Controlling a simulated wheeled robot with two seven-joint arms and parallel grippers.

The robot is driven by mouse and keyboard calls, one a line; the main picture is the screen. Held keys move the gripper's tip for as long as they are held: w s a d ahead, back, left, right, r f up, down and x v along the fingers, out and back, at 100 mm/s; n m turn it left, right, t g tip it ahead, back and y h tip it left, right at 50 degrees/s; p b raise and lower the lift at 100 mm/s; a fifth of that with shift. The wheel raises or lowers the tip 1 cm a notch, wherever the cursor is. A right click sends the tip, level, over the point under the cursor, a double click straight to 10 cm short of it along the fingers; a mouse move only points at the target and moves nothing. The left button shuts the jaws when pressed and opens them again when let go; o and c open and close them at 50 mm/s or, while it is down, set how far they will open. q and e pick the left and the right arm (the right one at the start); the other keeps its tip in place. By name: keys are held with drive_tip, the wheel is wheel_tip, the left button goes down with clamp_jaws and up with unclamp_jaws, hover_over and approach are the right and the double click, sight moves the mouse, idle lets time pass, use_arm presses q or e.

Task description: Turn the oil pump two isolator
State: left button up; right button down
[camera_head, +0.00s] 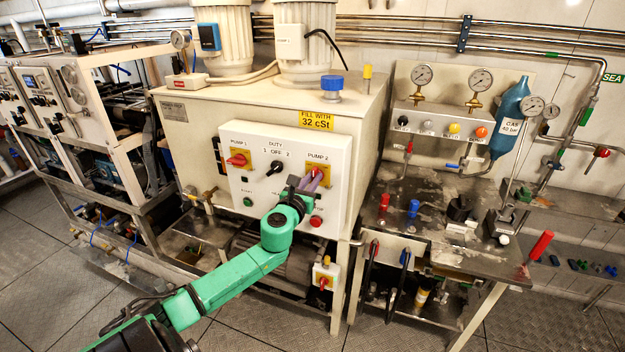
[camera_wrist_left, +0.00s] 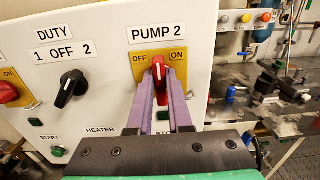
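The pump two isolator is a red rotary handle on a yellow plate (camera_head: 309,166) under the PUMP 2 label, on the white panel. In the left wrist view the red handle (camera_wrist_left: 158,69) stands about upright, between the OFF and ON marks. My left gripper (camera_head: 314,177) reaches the handle from the front. Its purple fingers (camera_wrist_left: 161,76) lie on either side of the handle, closely around it, and look shut on it. The fingers hide most of the handle in the head view. My right gripper is in neither view.
The PUMP 1 red handle (camera_head: 237,160) and the black DUTY knob (camera_head: 275,168) sit left on the same panel (camera_head: 262,140). A green button (camera_head: 248,202) and a red button (camera_head: 316,221) are lower. A cluttered metal bench (camera_head: 440,205) stands to the right.

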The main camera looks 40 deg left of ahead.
use_arm(q)
clamp_jaws()
drive_tip(key=shift+n, duration=0.3)
drive_tip(key=n, duration=0.3)
drive_tip(key=shift+a+f, duration=0.15)
drive_tip(key=shift+s+a+f+n+b, duration=0.1)
drive_tip(key=shift+n+b, duration=0.05)
drive_tip(key=shift+n, duration=2.25)
drive_tip(key=shift+a+f+n+b, duration=0.1)
drive_tip(key=shift+f+n+b, duration=0.1)
drive_tip(key=shift+n, duration=2.2)
drive_tip(key=shift+s+a+f+n+b, duration=0.1)
drive_tip(key=shift+n+b, duration=0.05)
drive_tip(key=shift+n, duration=2.25)
drive_tip(key=shift+w, duration=0.1)
